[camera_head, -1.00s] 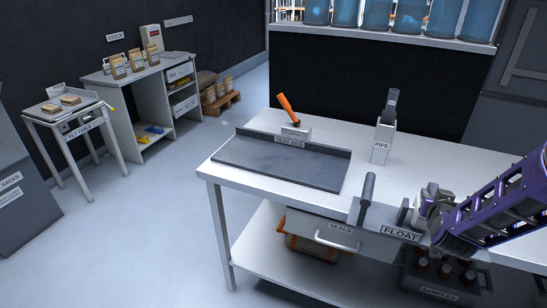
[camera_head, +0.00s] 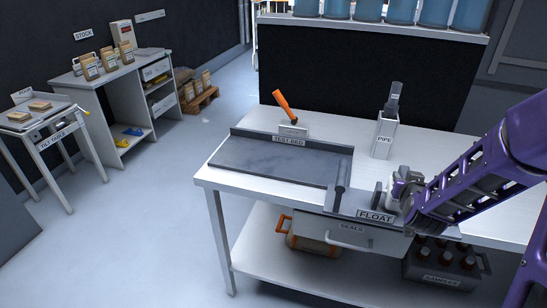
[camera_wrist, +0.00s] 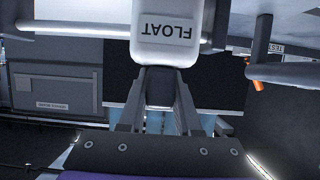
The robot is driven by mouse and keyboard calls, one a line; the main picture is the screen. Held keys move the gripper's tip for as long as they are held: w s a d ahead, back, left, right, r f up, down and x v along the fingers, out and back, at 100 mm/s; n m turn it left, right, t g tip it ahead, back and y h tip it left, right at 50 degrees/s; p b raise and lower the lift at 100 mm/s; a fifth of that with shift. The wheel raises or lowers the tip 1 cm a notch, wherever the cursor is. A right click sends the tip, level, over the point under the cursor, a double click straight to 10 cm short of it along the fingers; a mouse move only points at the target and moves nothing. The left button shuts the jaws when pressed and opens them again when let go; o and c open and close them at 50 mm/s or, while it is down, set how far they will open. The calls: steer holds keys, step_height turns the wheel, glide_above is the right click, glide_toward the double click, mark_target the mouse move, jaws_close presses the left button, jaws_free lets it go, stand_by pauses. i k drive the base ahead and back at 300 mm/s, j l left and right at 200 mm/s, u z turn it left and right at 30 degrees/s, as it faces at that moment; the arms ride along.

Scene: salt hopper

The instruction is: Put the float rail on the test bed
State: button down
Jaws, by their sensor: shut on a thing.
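The float rail (camera_head: 375,216) is a grey bar with a FLOAT label and an upright dark post at its left end. My gripper (camera_head: 406,192) is shut on it and holds it over the front edge of the bench. The test bed (camera_head: 265,162) is a dark flat slab with a raised back edge, bare on top. The rail's left end overlaps the bed's right front corner in the picture; I cannot tell whether they touch.
A PIPE holder (camera_head: 384,140) stands upright on the bench, right of the bed. The bench's right back area is clear.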

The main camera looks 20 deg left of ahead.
mark_target(313, 170)
steer(key=i+j, duration=0.1)
steer(key=j, duration=0.25)
steer(key=i+j, duration=0.15)
steer(key=j, duration=0.25)
steer(key=i+j, duration=0.1)
steer(key=j, duration=0.25)
steer(key=i+j, duration=0.25)
steer(key=i, duration=0.1)
